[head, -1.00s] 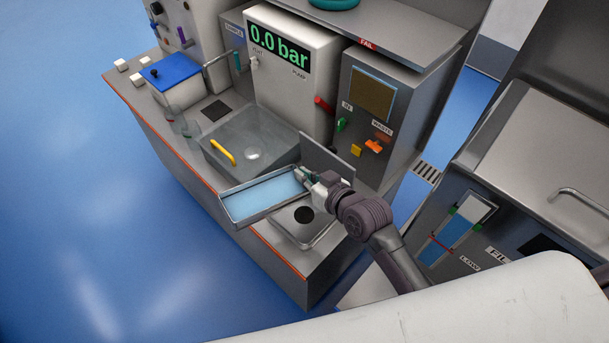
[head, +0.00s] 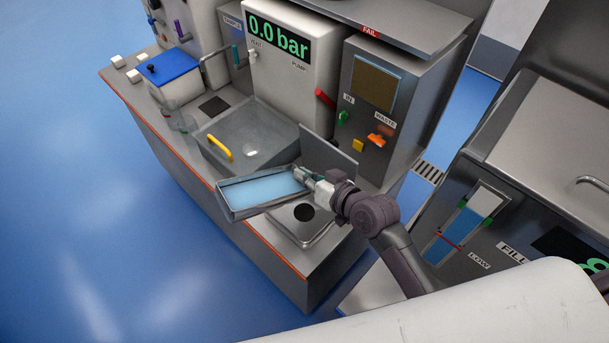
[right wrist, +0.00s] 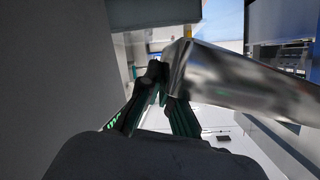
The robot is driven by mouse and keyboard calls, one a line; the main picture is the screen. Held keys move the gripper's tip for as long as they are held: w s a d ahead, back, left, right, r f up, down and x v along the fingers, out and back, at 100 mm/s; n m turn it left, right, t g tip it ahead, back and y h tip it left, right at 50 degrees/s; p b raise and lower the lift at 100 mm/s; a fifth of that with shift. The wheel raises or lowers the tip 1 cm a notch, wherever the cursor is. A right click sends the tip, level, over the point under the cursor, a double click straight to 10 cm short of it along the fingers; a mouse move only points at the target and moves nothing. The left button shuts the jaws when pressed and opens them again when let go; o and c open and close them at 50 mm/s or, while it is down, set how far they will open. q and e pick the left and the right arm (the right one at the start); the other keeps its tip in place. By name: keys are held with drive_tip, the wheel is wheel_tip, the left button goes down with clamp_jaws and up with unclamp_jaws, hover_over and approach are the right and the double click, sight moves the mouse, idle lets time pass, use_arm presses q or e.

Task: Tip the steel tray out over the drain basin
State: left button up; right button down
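The steel tray (head: 224,203) is a shallow rectangular pan with pale blue liquid in it, held in the air in the head view. My right gripper (head: 305,175) is shut on the tray's right end. In the right wrist view the dark fingers (right wrist: 168,82) meet at the end of the shiny tray (right wrist: 250,85). The tray looks slightly tilted, with liquid still inside. The drain basin (head: 287,228) is a square steel sink with a black drain hole, below and right of the tray, partly hidden by it and my arm. My left gripper is out of view.
An upright grey plate (head: 329,156) stands behind the basin. The pump cabinet (head: 290,75) and waste cabinet (head: 385,110) back the counter. A glass beaker (head: 178,118) stands at left.

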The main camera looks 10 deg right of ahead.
wheel_tip(320, 180, down, 7)
drive_tip(key=m+t+y+b, duration=0.1)
drive_tip(key=m+y+b, duration=0.4)
drive_tip(key=m+b, duration=0.5)
drive_tip(key=shift+r+b, duration=0.15)
drive_tip(key=shift+b, duration=2.45)
idle(1.0)
